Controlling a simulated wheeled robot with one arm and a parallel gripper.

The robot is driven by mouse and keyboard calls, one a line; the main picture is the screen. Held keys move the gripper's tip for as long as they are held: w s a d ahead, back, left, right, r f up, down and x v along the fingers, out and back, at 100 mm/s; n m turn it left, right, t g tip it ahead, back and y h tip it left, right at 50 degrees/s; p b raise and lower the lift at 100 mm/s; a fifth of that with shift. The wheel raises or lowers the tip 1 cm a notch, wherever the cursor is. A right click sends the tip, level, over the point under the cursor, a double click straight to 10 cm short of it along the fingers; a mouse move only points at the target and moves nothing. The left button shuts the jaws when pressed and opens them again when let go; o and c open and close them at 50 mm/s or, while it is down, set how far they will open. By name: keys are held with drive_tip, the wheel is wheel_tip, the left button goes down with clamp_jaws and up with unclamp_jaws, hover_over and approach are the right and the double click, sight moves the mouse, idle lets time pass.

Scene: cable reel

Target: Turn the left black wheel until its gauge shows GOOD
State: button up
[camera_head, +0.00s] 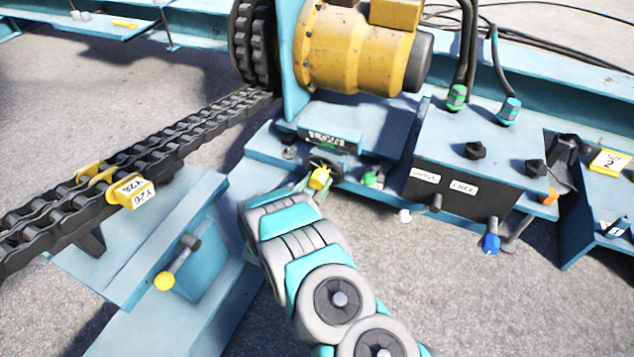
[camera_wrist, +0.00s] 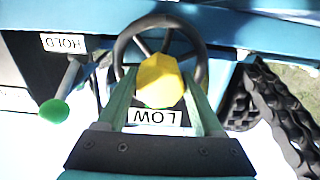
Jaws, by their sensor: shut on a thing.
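The black wheel (camera_head: 336,163) stands in front of the yellow motor, partly hidden by my gripper. In the wrist view its dark rim (camera_wrist: 119,50) and spokes show, with a yellow knob (camera_wrist: 160,80) at the rim's near side. My gripper (camera_wrist: 161,92) is shut on this knob, one finger at each side. The knob also shows in the head view (camera_head: 320,178). A white plate (camera_wrist: 154,116) between the fingers reads LOW, upside down. A dark gauge-like panel (camera_head: 325,139) lies behind the wheel in the head view; its reading is too small to tell.
A green-knobbed lever (camera_wrist: 54,112) stands beside the wheel, near a HOLD label (camera_wrist: 61,43). A box (camera_head: 465,190) with black knobs and white labels stands right, with a blue-knobbed lever (camera_head: 491,243) in front. A heavy chain (camera_head: 160,150) runs left. A yellow-knobbed lever (camera_head: 165,281) stands front left.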

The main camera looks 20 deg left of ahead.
clamp_jaws()
drive_tip(key=shift+f+m+b, duration=0.15)
drive_tip(key=shift+m+b, duration=0.15)
drive_tip(key=shift+b, duration=0.35)
drive_tip(key=shift+f+m+b, duration=0.2)
drive_tip(key=shift+m+b, duration=0.4)
drive_tip(key=shift+b, duration=0.5)
drive_tip(key=shift+f+m+b, duration=0.1)
drive_tip(key=shift+m+b, duration=0.6)
drive_tip(key=shift+b, duration=0.55)
drive_tip(key=m+b, duration=0.3)
drive_tip(key=b, duration=0.1)
drive_tip(key=shift+b, duration=0.4)
drive_tip(key=shift+m+b, duration=0.8)
drive_tip(key=shift+b, duration=0.25)
drive_tip(key=shift+r+b, duration=0.3)
drive_tip(key=shift+r+m, duration=0.1)
drive_tip(key=shift+m, duration=0.3)
